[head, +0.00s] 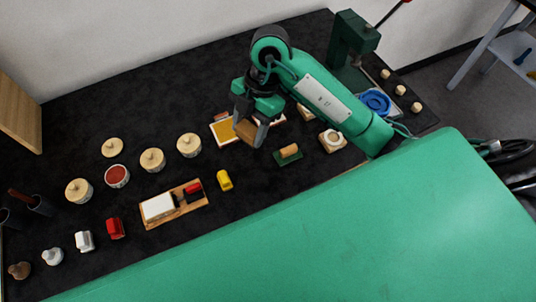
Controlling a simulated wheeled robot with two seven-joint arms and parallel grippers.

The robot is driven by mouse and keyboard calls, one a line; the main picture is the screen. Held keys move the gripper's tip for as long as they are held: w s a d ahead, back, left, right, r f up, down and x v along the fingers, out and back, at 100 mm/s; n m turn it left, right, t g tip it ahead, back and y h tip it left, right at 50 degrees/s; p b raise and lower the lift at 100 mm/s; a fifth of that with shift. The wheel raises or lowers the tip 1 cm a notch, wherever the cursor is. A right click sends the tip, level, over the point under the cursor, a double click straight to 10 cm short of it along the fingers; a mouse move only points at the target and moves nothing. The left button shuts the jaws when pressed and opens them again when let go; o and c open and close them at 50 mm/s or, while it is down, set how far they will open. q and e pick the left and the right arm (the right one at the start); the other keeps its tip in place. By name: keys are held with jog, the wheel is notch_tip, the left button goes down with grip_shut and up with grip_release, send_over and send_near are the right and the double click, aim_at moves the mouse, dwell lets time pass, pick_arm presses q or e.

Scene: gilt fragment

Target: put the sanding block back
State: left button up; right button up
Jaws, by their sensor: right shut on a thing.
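My right gripper (251,124) hangs over the middle of the black bench top. It is shut on a brown block (245,131), which looks like the sanding block. Its fingers hide part of the block. Below and behind it lies a pale-framed tray with an orange-yellow inside (222,131), partly covered by the gripper and block. I cannot tell whether the block touches the tray. My left gripper is not in view.
A green pad with a cork-coloured grip (288,153) and a white square piece with a round top (333,141) stand close by. A yellow item (224,180), a wooden board (175,204) and several lidded pots (152,160) are to the left. A green press (352,45) stands at the back right.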

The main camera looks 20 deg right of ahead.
jog(key=p, duration=0.3)
send_over(250, 176)
jog(key=d, duration=0.1)
jog(key=f, duration=1.5)
jog(key=shift+w+d+f, duration=0.15)
jog(key=shift+w+f, duration=0.05)
notch_tip(250, 176, down, 4)
jog(key=shift+f+p, duration=0.1)
jog(key=shift+p, duration=0.35)
jog(key=shift+f, duration=0.15)
jog(key=shift+f, duration=0.1)
jog(key=o, duration=0.9)
jog(key=shift+o, duration=0.2)
